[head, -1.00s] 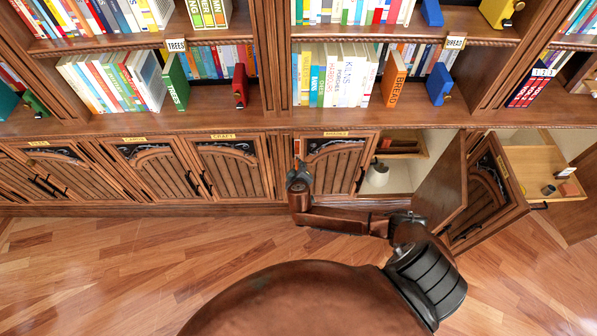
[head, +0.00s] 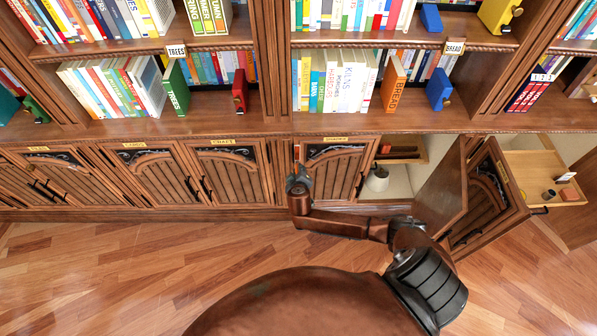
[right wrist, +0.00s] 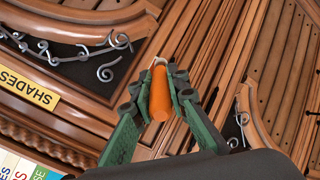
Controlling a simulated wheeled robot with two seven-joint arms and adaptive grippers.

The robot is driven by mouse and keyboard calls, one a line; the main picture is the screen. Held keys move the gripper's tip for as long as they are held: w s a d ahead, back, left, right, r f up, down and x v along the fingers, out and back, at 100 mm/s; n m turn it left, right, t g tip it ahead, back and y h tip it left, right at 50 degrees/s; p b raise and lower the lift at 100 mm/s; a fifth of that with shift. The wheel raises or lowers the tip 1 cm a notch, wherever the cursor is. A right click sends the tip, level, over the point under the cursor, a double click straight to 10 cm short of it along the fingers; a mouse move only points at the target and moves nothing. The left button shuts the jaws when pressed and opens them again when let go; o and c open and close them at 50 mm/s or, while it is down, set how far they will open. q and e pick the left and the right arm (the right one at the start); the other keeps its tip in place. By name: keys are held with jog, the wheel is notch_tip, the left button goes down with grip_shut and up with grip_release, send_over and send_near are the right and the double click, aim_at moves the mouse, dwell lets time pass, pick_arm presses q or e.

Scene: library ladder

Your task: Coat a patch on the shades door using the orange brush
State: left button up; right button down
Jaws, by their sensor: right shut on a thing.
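The shades door (head: 335,175) is a closed brown slatted door with a yellow label above it in the head view. In the right wrist view its yellow SHADES label (right wrist: 28,90) is at the left, near dark metal scrollwork. My right gripper (head: 298,178) is in front of the left edge of this door. In the right wrist view my right gripper (right wrist: 160,95) is shut on the orange brush (right wrist: 160,97). The brush's far end points at the wooden frame strip. I cannot tell whether its tip touches the wood. My left gripper is not in view.
To the right, an open cabinet holds a white pot (head: 377,180), and its door (head: 440,190) stands swung out. Beyond it a pulled-out tray (head: 540,165) holds small items. Shelves of books (head: 110,88) run above. The floor (head: 120,260) at left is clear.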

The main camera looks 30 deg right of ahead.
jog(key=shift+w+d, duration=0.3)
jog(key=shift+w, duration=0.25)
notch_tip(320, 180, up, 4)
jog(key=p, duration=0.4)
jog(key=shift+s+r, duration=0.15)
jog(key=shift+r, duration=0.1)
notch_tip(320, 180, up, 4)
jog(key=p, duration=0.3)
jog(key=shift+f, duration=0.15)
jog(key=shift+r+p, duration=0.25)
jog(key=shift+p, duration=0.1)
jog(key=shift+f+b, duration=2.9)
jog(key=shift+f, duration=1.5)
jog(key=shift+r, duration=0.1)
